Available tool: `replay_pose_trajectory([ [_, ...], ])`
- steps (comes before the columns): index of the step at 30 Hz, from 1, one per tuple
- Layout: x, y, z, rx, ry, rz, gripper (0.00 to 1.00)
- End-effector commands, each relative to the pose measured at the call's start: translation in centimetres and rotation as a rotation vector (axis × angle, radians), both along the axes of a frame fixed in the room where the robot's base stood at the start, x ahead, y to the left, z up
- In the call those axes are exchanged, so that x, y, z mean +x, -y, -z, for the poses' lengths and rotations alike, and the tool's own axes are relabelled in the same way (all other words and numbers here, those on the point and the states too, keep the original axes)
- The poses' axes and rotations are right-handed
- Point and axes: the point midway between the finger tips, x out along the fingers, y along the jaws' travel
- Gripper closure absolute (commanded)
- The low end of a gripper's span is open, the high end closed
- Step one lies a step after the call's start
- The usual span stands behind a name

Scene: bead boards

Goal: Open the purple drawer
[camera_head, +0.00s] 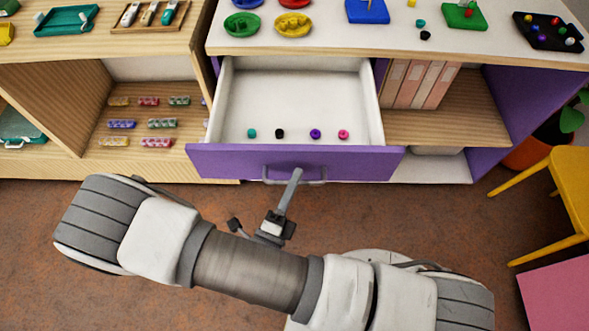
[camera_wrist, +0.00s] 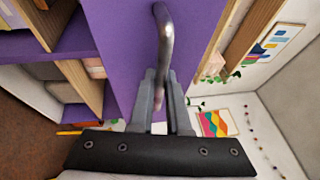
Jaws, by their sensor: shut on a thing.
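The purple drawer (camera_head: 230,163) is pulled well out of the cabinet in the head view. Its white inside shows, with a row of beads in teal, black, purple and pink on its floor. A grey bar handle (camera_head: 312,182) is on its front. My gripper (camera_head: 297,174) reaches up to the handle from below in the picture. In the wrist view my gripper (camera_wrist: 162,82) has its fingers on either side of the handle (camera_wrist: 166,40), shut on it. The purple drawer front (camera_wrist: 122,30) stands behind the handle.
A shelf with small bead blocks (camera_head: 148,101) is left of the drawer. Folders (camera_head: 418,84) stand in the right compartment. Bead bowls and boards sit on the top (camera_head: 340,44). A yellow chair (camera_head: 570,190) and a plant pot (camera_head: 527,155) are at the right.

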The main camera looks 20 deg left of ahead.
Motion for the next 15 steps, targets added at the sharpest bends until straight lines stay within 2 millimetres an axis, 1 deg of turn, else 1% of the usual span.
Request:
replay_pose_trajectory([
  [4, -0.30, 0.07, -0.03, 0.000, 0.001, 0.000, 1.00],
  [14, -0.31, 0.07, -0.01, 0.001, 0.000, 0.000, 1.00],
  [15, -0.30, 0.07, -0.01, 0.001, 0.000, 0.000, 0.80],
])
